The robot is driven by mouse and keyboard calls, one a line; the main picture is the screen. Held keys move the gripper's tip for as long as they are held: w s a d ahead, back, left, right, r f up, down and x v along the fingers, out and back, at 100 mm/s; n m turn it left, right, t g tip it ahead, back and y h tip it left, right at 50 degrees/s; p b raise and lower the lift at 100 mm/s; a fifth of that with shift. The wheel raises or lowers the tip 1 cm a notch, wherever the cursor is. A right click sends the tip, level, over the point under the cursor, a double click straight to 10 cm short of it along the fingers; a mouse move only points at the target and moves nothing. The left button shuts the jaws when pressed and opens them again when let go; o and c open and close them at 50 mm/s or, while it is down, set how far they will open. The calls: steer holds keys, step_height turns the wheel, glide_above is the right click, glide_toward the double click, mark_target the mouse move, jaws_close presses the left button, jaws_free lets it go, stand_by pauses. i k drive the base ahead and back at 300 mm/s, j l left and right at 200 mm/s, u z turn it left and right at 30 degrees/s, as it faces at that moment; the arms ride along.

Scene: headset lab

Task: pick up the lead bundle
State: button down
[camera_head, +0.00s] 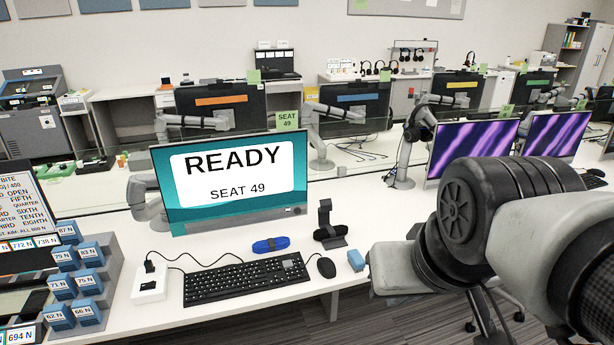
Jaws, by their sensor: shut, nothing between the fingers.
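The lead bundle appears to be the small blue bundle (271,244) lying flat on the white desk, below the right part of the READY monitor and behind the keyboard. A dark band seems to cross its middle. It is fully visible and nothing touches it. My gripper (357,260) is at the end of my arm, to the right of the bundle and slightly nearer, apart from it. Its pale housing shows, with what look like small blue fingertips at its left edge. The fingers are shut and empty. I cannot tell its height above the desk.
A black stand (326,220) rises between bundle and gripper. A keyboard (248,278), mouse (326,267) and white cable box (150,281) lie in front. The READY monitor (232,180) stands behind. A rack of blue boxes (84,282) is at left.

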mark_target(329, 232)
steer(key=i+j+z, duration=0.3)
steer(key=i, duration=0.25)
steer(key=i+j+z, duration=0.2)
steer(key=i+z, duration=0.15)
steer(key=i, duration=0.45)
